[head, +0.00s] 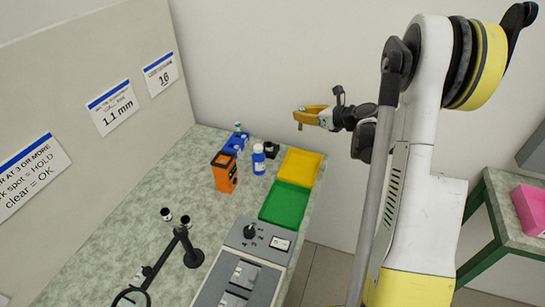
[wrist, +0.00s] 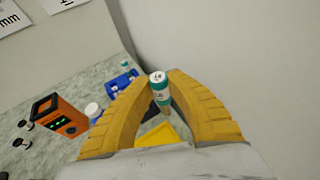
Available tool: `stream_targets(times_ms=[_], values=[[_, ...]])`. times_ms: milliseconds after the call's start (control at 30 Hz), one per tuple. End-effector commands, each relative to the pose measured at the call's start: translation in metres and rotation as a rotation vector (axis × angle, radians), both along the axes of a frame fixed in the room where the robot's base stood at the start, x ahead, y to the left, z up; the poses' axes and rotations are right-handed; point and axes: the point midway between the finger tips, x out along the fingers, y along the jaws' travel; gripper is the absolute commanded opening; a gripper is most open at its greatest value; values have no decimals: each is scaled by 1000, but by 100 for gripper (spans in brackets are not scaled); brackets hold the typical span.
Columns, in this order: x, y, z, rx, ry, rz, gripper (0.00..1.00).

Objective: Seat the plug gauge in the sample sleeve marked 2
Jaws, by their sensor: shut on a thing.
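My gripper (head: 300,112) is raised in the air beyond the right side of the bench, near the back wall. In the wrist view its yellow fingers are shut on a small upright piece (wrist: 158,84) with a white marked top, a teal band and a brownish lower end. It looks like the plug gauge, but its mark is too small to read. A blue block (head: 236,144) stands at the back of the bench, with a teal-topped piece (head: 238,127) at it. The block also shows in the wrist view (wrist: 118,83). I cannot make out numbered sleeves.
An orange device (head: 224,173) stands in front of the blue block. A white-and-blue bottle (head: 258,160), a yellow tray (head: 301,167) and a green tray (head: 285,204) lie to the right. A grey control box (head: 262,240) and a black stand (head: 190,250) are nearer.

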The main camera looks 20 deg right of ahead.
Motion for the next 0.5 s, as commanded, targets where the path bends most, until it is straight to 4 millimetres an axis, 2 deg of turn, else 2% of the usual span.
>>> stream_targets(times_ms=[67,400,500], values=[[5,5,-6,-1,-1,-6,0],[46,73,-56,0,-2,-4,0],[55,87,-65,0,-1,-6,0]])
